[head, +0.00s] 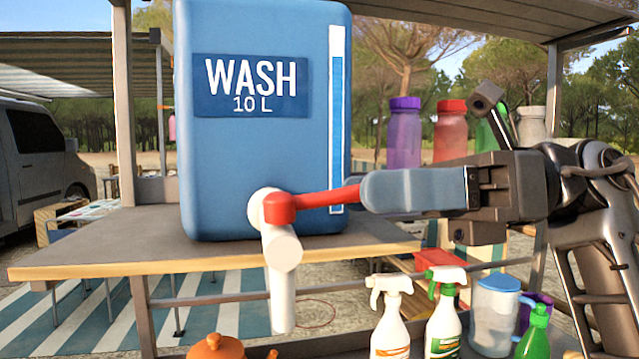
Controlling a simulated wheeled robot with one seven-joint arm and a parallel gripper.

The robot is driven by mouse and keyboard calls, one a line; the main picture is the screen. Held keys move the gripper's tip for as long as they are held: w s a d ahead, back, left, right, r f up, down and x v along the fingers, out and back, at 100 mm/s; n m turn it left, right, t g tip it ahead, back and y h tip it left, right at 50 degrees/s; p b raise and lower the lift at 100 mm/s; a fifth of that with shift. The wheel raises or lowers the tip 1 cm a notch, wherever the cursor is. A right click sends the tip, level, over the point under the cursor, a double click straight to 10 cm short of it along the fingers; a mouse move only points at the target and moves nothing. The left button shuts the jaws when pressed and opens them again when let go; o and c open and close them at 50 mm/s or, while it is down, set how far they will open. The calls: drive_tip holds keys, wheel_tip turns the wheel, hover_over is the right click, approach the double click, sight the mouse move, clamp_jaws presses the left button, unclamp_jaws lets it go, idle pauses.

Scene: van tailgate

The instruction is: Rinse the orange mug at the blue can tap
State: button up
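The blue wash can (262,150) stands on a wooden shelf, with a white tap (280,250) low on its front. The tap's spout points down past the shelf edge; I see no clear water stream. Its red lever (325,201) points right. My gripper (372,192) reaches in from the right, its fingertips at the lever's free end, hiding that end. The fingers show side-on as one blue-grey shape, so their gap is hidden. No orange mug is recognisable. An orange-brown rounded thing with a knob (214,345) is cut off at the bottom edge, left of the spout.
The shelf (110,240) has bare room left of the can. White spray bottles (390,325), a green bottle (536,335) and a clear pitcher (494,310) stand low right, below my arm. Purple (404,135) and red (451,135) bottles stand behind the gripper.

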sight(326, 194)
drive_tip(key=x, duration=0.5)
drive_tip(key=shift+p, duration=0.4)
clamp_jaws()
